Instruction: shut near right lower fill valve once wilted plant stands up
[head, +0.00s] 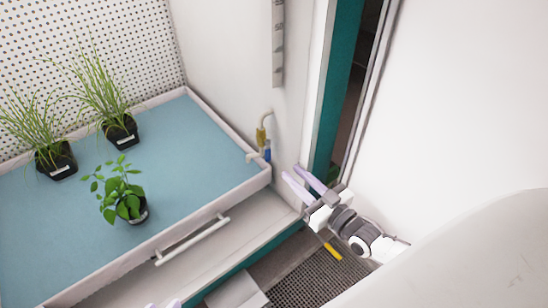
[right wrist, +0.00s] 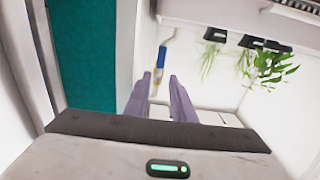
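The fill valve (head: 262,138) is a brass body with a blue handle (head: 267,152) on a thin pipe at the tray's near right corner. In the right wrist view the blue handle (right wrist: 161,56) appears roughly in line with the pipe. My right gripper (head: 290,171) is open and empty, a short way right of and below the valve, its fingers pointing toward it. The leafy plant (head: 118,193) in a dark pot stands with stems and leaves raised, some leaning left.
The blue-floored tray (head: 215,155) also holds two grassy plants (head: 105,95) (head: 35,130). A white handle bar (head: 192,240) runs along its front. A teal door frame (head: 335,90) and white panel (head: 450,100) stand close to my right gripper. A dark grating (head: 310,272) lies below.

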